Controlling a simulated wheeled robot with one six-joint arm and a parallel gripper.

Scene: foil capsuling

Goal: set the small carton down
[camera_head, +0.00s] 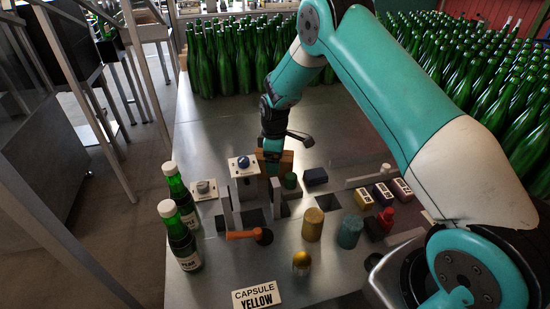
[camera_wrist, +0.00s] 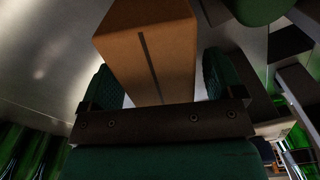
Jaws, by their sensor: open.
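The small carton (camera_head: 287,160) is a plain brown box at the middle of the metal table, partly hidden behind my gripper (camera_head: 272,153). It appears to rest on the table top, though its base is hidden. In the wrist view the carton (camera_wrist: 148,48) stands between the two fingers of my gripper (camera_wrist: 161,78), with a dark line down its near face. The fingers are open, with a narrow gap at the carton's right side; contact on the left cannot be told.
A green cylinder (camera_head: 289,180) and a dark blue block (camera_head: 316,176) stand close right of the carton. A white box with a blue knob (camera_head: 243,165) is at its left. Metal posts (camera_head: 275,197), an orange lever (camera_head: 243,235) and two labelled bottles (camera_head: 182,240) stand nearer.

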